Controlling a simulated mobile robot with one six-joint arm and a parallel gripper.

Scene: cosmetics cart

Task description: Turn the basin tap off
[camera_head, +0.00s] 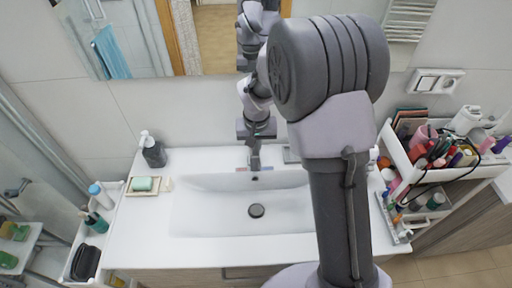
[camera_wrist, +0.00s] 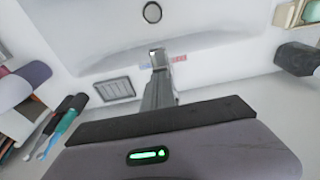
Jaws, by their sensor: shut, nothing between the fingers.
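The white basin (camera_head: 210,207) is set in a white counter, with a dark round drain (camera_head: 257,211) in it. The basin also shows at the top of the wrist view (camera_wrist: 210,28). My gripper (camera_head: 255,162) points down at the basin's back edge, in the middle. Its narrow grey fingers are together and empty; they also show in the wrist view (camera_wrist: 159,80). Small red and blue marks (camera_wrist: 178,58) show beside the fingertips, where the tap is. The tap itself is mostly hidden by my fingers, so I cannot tell its lever's position or whether they touch. No clear water stream shows.
A dark soap dispenser (camera_head: 153,151) and a soap dish (camera_head: 142,186) stand left of the basin. A crowded cosmetics cart (camera_head: 470,172) stands at the right. A mirror (camera_head: 130,38) is on the wall behind. The counter's front left is clear.

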